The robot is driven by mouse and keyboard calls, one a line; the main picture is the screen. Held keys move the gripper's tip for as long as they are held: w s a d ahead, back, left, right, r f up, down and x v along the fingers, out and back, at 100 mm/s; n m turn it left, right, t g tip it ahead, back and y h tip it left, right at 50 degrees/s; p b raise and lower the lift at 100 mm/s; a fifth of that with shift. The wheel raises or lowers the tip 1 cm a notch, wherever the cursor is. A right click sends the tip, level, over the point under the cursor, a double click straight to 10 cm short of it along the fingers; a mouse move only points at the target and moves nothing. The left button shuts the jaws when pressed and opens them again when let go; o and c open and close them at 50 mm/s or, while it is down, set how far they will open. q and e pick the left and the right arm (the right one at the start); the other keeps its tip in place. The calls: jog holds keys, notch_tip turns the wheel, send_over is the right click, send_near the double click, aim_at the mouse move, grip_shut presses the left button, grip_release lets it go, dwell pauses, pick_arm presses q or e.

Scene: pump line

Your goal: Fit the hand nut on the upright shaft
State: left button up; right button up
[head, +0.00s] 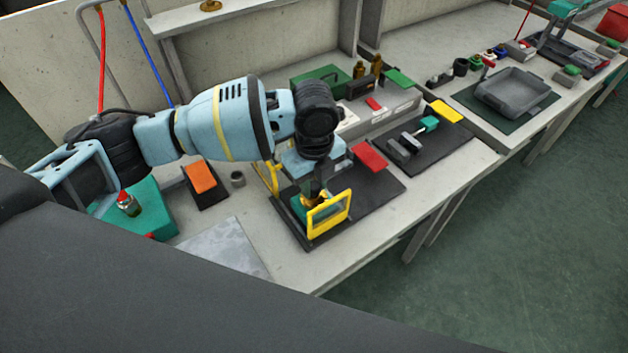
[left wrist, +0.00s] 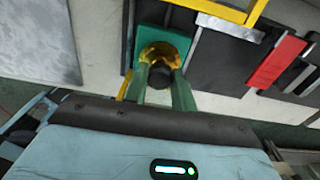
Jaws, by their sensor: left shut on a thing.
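My left gripper (head: 314,190) points down over a fixture on the bench. In the left wrist view its green fingers (left wrist: 168,92) are shut on the brass-coloured hand nut (left wrist: 158,50), which also shows low between the fingertips in the head view (head: 316,199). A dark round end (left wrist: 162,74) shows between the fingers; I cannot tell whether it is the upright shaft. The nut is over a green block (left wrist: 178,42) on a dark base plate (head: 316,238). Whether the nut is around the shaft or above it is hidden. My right gripper is not in view.
A yellow frame (head: 329,213) stands close in front of the gripper, and another yellow bar (head: 271,178) stands behind it. A red plate (head: 369,157) lies to the right. A grey cup (head: 237,179) and an orange pad (head: 201,176) are to the left.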

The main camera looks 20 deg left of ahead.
pick_arm(q)
jog(key=shift+f, duration=0.15)
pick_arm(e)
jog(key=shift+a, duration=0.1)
pick_arm(q)
jog(key=o, duration=0.8)
jog(key=shift+o, duration=0.2)
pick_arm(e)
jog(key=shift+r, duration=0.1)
pick_arm(q)
jog(key=shift+r+p, duration=0.7)
jog(key=shift+r, duration=0.8)
jog(key=shift+r+p, duration=0.6)
jog(key=shift+r, duration=0.9)
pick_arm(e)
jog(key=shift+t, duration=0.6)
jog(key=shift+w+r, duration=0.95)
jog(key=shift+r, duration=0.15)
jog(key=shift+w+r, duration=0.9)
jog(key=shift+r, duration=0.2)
